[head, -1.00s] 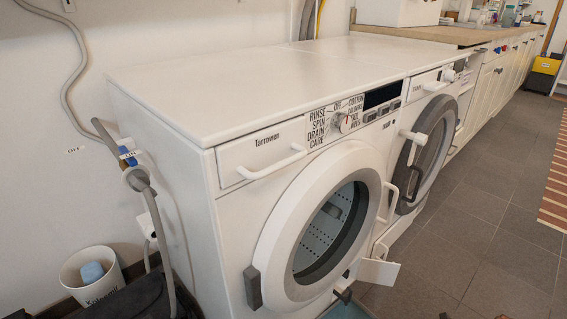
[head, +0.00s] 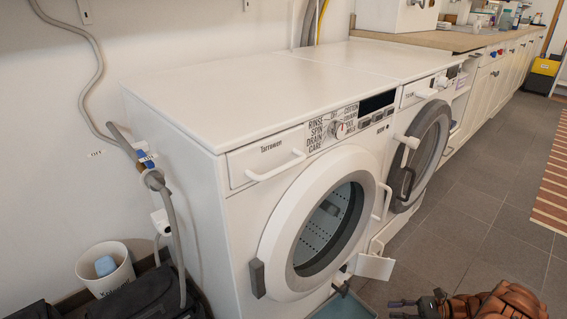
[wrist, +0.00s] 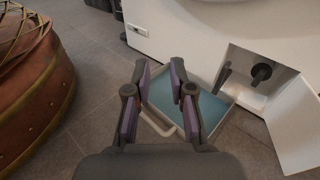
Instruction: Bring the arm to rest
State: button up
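My gripper (wrist: 159,72) shows in the wrist view with its two dark, purple-padded fingers apart and nothing between them. Its fingers point toward the blue tray (wrist: 207,107) on the floor at the foot of the washing machine. In the head view, the dark fingers of my gripper (head: 404,309) show at the bottom edge, right of the blue tray (head: 343,306). They appear in front of and below the open white flap (head: 374,267). No contact between the fingers and the tray or flap is clear.
The washing machine (head: 225,182) has a round door (head: 268,232). A dark knob (wrist: 261,72) sits in the recess beside the opened flap (wrist: 297,122). A white bin (head: 97,259) and dark bag (head: 140,300) stand at left. Tiled floor (head: 480,190) is clear at right.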

jog(key=w+a+r+n+g+h+p, duration=0.15)
jog(key=a+r+p, duration=0.3)
jog(key=r, duration=0.75)
jog(key=a+r+n+g+h+p, duration=0.1)
jog(key=a+r+n+g+p, duration=0.3)
jog(key=r, duration=0.8)
jog(key=s+a+r+n+h+p, duration=0.2)
jog(key=s+a+r+p, duration=0.25)
jog(key=r, duration=0.65)
jog(key=s+a+r+n+h+p, duration=0.25)
jog(key=r+p, duration=0.35)
jog(key=r, duration=0.5)
jog(key=s+a+r+n+t+h+p, duration=0.1)
jog(key=s+r+n+h+p, duration=0.7)
jog(key=s+r+p, duration=1.4)
jog(key=shift+s+a+r+n+t+h, duration=0.35)
jog(key=shift+s+r+h, duration=0.55)
jog(key=shift+s+r, duration=2.2)
jog(key=shift+w+r, duration=0.95)
jog(key=shift+w, duration=0.15)
